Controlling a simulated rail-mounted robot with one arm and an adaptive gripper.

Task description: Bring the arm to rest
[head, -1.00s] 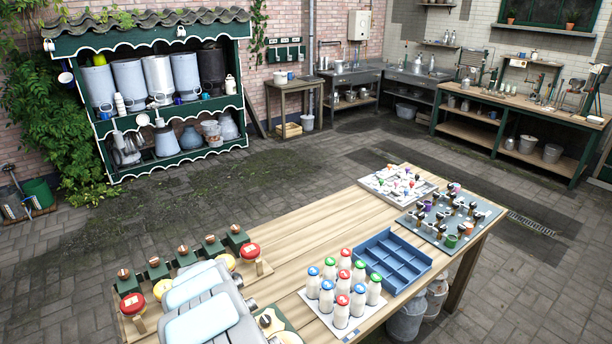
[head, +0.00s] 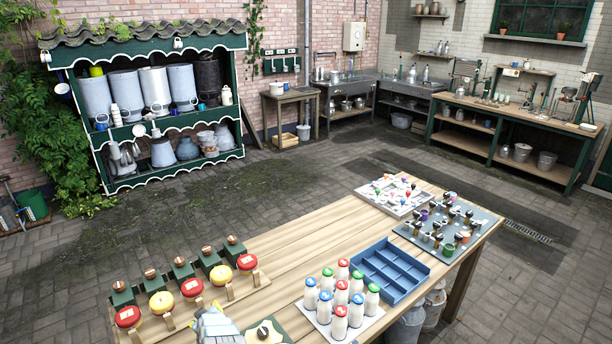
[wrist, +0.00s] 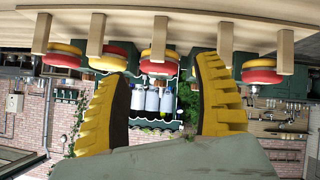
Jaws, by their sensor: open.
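My gripper (wrist: 163,108) is open in the wrist view, its two yellow ribbed fingers wide apart with nothing between them. The wrist picture is upside down. Beyond the fingers is a row of red and yellow round pieces (wrist: 262,76) on wooden posts. In the head view a part of my arm (head: 214,326) shows at the bottom edge, by the near left end of the wooden table (head: 300,238). The fingers are not clear there. The same red and yellow pieces (head: 192,287) stand in a row on that table end, in front of green blocks with copper knobs (head: 182,267).
White bottles with coloured caps (head: 341,296) stand on a white board beside an empty blue divided tray (head: 389,270). Two boards with small parts (head: 448,223) lie at the far end. A green shelf with metal churns (head: 150,110) stands behind. The table's middle is clear.

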